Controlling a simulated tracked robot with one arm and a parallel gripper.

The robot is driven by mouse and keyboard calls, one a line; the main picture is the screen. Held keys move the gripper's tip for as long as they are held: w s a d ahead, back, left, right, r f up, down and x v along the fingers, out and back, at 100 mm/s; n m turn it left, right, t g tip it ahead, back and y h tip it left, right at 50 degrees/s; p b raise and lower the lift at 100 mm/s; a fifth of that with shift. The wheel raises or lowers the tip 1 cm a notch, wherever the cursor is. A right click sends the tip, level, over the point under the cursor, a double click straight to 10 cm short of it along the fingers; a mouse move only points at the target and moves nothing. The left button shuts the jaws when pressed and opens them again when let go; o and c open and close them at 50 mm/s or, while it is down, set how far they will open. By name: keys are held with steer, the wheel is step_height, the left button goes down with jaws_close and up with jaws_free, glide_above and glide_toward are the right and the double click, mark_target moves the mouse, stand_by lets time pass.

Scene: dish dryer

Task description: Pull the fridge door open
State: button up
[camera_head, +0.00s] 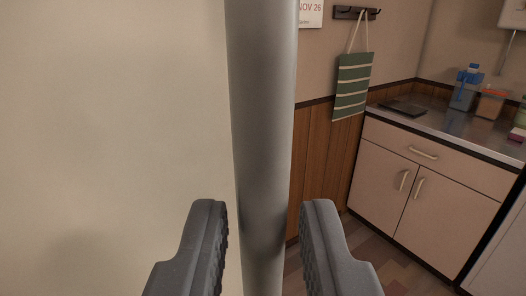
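The fridge door (110,140) is a plain cream surface filling the left of the view. A thick grey vertical bar, the door handle (264,110), runs from top to bottom through the middle. My gripper (264,222) is open, with one dark ridged finger on each side of the handle. A gap shows between the bar and each finger. I cannot tell whether the bar lies fully between the fingertips or just beyond them. The door's hinges and the handle's ends are not in view.
A cabinet (381,189) with a metal counter (445,122) stands at the right, with bottles and containers on top. A green striped cloth bag (352,88) hangs from a wall rack (356,13). Some brown tiled floor (340,246) is free between.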

mark_target(262, 234)
steer(key=shift+w, duration=1.5)
jaws_close()
steer(key=shift+d, duration=0.15)
steer(key=shift+s, duration=0.15)
